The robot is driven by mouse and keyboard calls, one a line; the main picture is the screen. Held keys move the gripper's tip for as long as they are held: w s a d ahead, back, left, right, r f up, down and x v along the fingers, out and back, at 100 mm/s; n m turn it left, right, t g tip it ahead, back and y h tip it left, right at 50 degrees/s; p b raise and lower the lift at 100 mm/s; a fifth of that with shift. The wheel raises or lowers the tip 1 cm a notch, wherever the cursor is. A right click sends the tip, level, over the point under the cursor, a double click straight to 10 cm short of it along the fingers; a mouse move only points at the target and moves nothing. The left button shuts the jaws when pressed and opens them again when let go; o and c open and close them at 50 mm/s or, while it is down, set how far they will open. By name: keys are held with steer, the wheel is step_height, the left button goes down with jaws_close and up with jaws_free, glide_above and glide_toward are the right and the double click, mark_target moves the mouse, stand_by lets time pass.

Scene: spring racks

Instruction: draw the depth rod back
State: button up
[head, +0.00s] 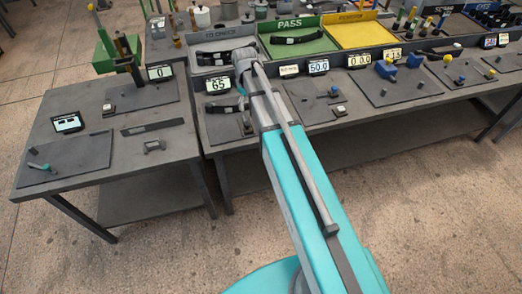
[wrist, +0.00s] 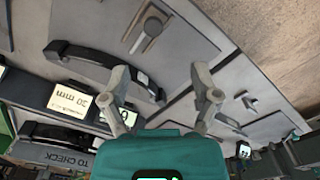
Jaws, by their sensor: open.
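My gripper (wrist: 161,72) is open in the wrist view, its two grey fingers apart with nothing between them. In the head view my arm hides the fingers. A metal fixture with a round dark knob (wrist: 152,26) stands on a grey plate above the fingers in the wrist view. I cannot tell which of these carries the depth rod.
A display reading 65 (head: 218,84) stands behind that spring. The TO CHECK tray (head: 207,44), green PASS tray (head: 312,44) and yellow tray (head: 360,35) line the back. The left table (head: 90,120) holds plates and small tools. More plates and knobs lie to the right.

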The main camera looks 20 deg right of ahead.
steer(key=s+f+m+b, duration=0.3)
steer(key=s+m, duration=0.1)
steer(key=s, duration=0.5)
steer(key=s+f+m+b, duration=0.2)
steer(key=s+f+m, duration=0.1)
steer(key=s, duration=0.6)
steer(key=shift+s+m+b, duration=0.25)
steer(key=shift+m+b, duration=0.15)
